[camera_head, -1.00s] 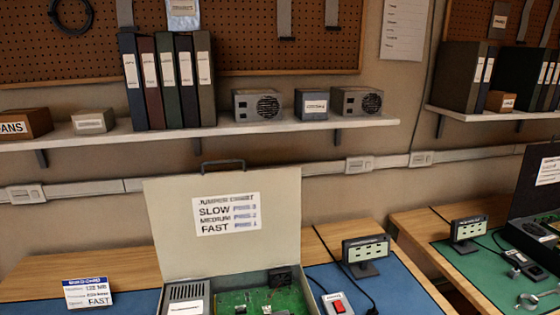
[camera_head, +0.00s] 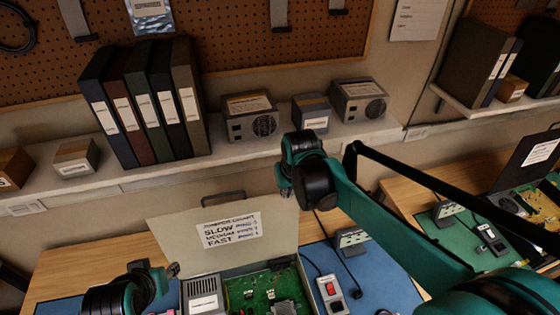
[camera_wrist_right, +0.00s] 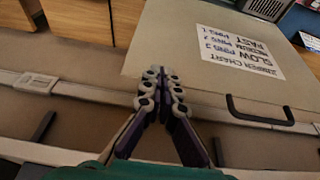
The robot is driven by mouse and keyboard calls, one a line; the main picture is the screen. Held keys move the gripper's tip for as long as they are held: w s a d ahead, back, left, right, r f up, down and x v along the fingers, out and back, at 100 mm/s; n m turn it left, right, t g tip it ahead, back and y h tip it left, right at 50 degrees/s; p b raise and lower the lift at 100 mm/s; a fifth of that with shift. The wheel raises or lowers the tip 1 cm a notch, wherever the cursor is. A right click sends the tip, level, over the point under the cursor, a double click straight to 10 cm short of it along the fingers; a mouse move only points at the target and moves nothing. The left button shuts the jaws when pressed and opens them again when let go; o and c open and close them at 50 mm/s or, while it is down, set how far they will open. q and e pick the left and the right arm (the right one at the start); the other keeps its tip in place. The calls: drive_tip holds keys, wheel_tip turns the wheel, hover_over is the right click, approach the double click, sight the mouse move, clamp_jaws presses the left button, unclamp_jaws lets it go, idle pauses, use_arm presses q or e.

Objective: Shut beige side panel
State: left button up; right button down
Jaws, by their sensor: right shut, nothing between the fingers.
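The beige side panel (camera_head: 165,233) stands open at the back of a case on the bench. It carries a white jumper chart label (camera_head: 228,230) and a dark handle (camera_head: 222,198) on its top edge. The panel also shows in the right wrist view (camera_wrist_right: 180,45), with its handle (camera_wrist_right: 260,115) to the right of the fingertips. My right gripper (camera_wrist_right: 161,85) is shut and empty, close to the panel's edge; I cannot tell whether it touches. In the head view it is above and right of the panel. My left gripper (camera_head: 172,270) is low, in front of the panel; its jaws are unclear.
The open case holds a green circuit board (camera_head: 262,290) and a grey power supply (camera_head: 203,294). A red switch box (camera_head: 331,291) and a small display (camera_head: 352,241) stand to its right. A shelf (camera_head: 225,158) with binders and boxes runs behind.

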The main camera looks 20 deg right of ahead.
drive_tip(key=shift+g, duration=0.3)
drive_tip(key=w+r+p, duration=0.2)
drive_tip(key=r+p, duration=0.1)
drive_tip(key=w+r+p, duration=0.1)
drive_tip(key=r+p, duration=0.1)
drive_tip(key=shift+w+a+r, duration=0.1)
drive_tip(key=shift+w+a, duration=0.05)
drive_tip(key=shift+w, duration=0.15)
drive_tip(key=shift+w+r+p, duration=0.15)
drive_tip(key=shift+w+p, duration=0.05)
drive_tip(key=shift+p, duration=0.25)
use_arm(q)
wheel_tip(320, 180, up, 8)
drive_tip(key=shift+w+r, duration=0.15)
drive_tip(key=shift+r, duration=0.05)
use_arm(e)
drive_tip(key=x, duration=1)
use_arm(q)
drive_tip(key=shift+f, duration=0.1)
use_arm(e)
drive_tip(key=shift+s, duration=0.2)
